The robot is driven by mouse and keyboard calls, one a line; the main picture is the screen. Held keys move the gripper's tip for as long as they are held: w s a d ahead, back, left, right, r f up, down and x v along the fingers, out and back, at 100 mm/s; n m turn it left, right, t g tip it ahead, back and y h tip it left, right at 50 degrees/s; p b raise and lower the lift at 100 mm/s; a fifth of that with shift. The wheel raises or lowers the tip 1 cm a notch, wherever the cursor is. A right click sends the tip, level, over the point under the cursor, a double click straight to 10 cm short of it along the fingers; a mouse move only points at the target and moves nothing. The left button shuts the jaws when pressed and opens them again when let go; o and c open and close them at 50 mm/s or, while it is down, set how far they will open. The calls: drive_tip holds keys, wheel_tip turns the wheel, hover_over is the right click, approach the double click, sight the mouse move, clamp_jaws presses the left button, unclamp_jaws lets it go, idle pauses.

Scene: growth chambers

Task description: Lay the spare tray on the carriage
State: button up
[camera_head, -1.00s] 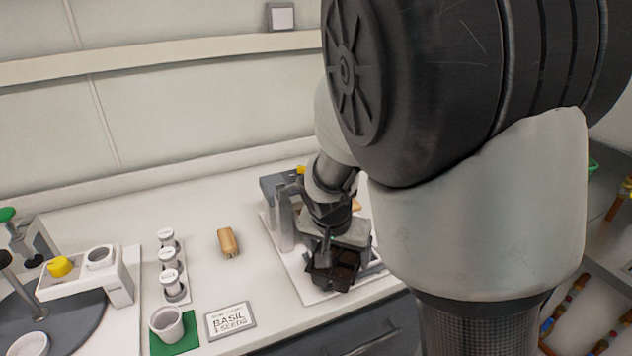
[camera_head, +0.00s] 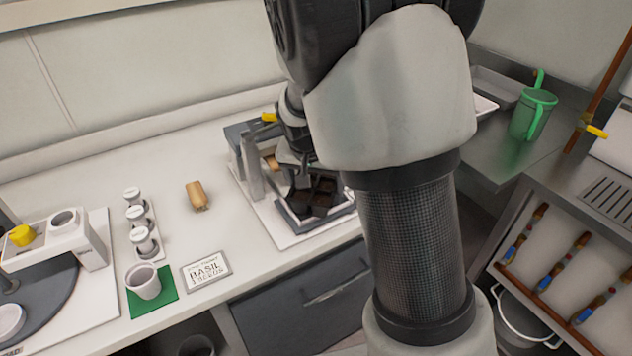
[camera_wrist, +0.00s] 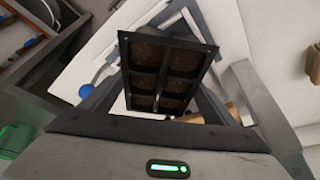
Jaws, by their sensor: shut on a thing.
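A black cell tray (camera_wrist: 125,70) with several brown soil-filled cells is in my gripper (camera_head: 303,178). In the head view the tray (camera_head: 318,193) sits over a grey-framed device on a white base plate (camera_head: 280,237), at the right end of the white counter. I take the device's grey frame (camera_head: 297,226) for the carriage, but my arm hides part of it. I cannot tell whether the tray touches the frame. In the wrist view the tray extends away from my gripper, with pale and grey device parts behind it.
A tan block (camera_head: 198,196), capped vials (camera_head: 136,215), a white cup (camera_head: 144,281) on a green mat and a basil seeds card (camera_head: 207,271) lie to the left. A green watering can (camera_head: 533,114) stands on the steel bench at right. Some counter left of the device is clear.

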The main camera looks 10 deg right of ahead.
drive_tip(key=shift+f, duration=0.2)
drive_tip(key=o, duration=1.1)
drive_tip(key=shift+r, duration=0.4)
drive_tip(key=p+v, duration=0.2)
drive_tip(key=v, duration=1)
drive_tip(key=s+d+r+n+y, duration=0.1)
drive_tip(key=s+r, duration=0.3)
drive_tip(key=s, duration=0.6)
drive_tip(key=s+d+r+n+t+y, duration=0.1)
drive_tip(key=s+r+n, duration=0.3)
drive_tip(key=s, duration=0.7)
drive_tip(key=shift+t, duration=0.3)
